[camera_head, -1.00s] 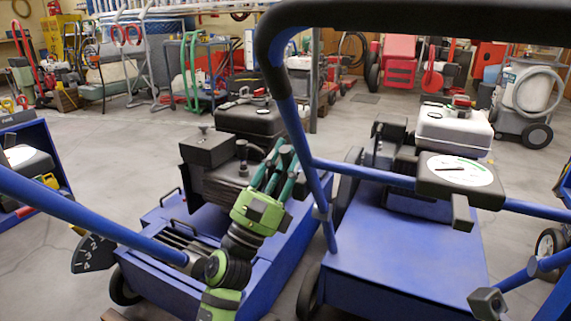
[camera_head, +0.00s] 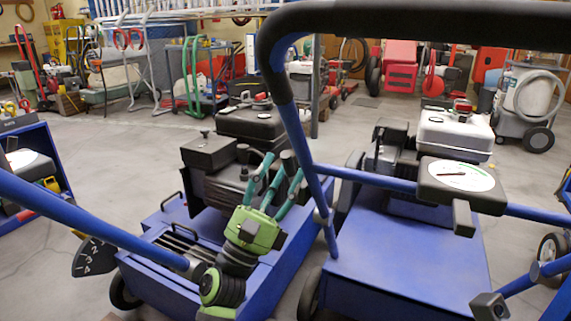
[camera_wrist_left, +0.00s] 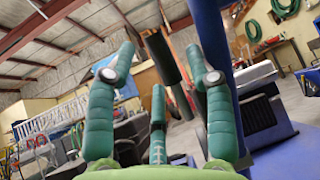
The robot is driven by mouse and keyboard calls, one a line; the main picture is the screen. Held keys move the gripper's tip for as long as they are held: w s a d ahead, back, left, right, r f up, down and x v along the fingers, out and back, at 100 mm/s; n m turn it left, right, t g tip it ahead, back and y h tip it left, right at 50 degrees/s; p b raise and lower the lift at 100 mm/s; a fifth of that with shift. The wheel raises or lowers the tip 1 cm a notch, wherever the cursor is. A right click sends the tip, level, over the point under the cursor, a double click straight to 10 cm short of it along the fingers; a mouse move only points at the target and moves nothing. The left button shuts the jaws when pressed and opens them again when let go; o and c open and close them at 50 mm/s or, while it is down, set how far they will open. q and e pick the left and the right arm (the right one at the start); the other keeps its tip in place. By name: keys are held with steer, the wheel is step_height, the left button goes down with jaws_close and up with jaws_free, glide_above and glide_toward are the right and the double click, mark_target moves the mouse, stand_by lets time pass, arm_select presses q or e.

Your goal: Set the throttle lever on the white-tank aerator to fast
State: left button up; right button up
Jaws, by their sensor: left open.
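The white-tank aerator stands at the right in the head view, with a white tank (camera_head: 452,136) behind a blue deck (camera_head: 400,262). A dark control box with a round white dial (camera_head: 456,175) sits on its blue crossbar. A short black lever-like piece (camera_head: 463,217) hangs below the box; I cannot tell whether it is the throttle lever, and its setting is not readable. My left gripper (camera_head: 279,172) is open and empty, left of the aerator's blue handle post and apart from the dial box. Its spread green fingers also show in the left wrist view (camera_wrist_left: 160,70). My right gripper is not in view.
A black-tank aerator (camera_head: 208,152) stands behind and around my left gripper. The blue handle post (camera_head: 312,165) and thick black handlebar (camera_head: 420,18) rise between the gripper and the dial. A numbered black plate (camera_head: 95,257) is at lower left. Open floor (camera_head: 110,165) lies at left.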

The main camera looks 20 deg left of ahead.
arm_select(q)
steer(key=shift+v, duration=2.75)
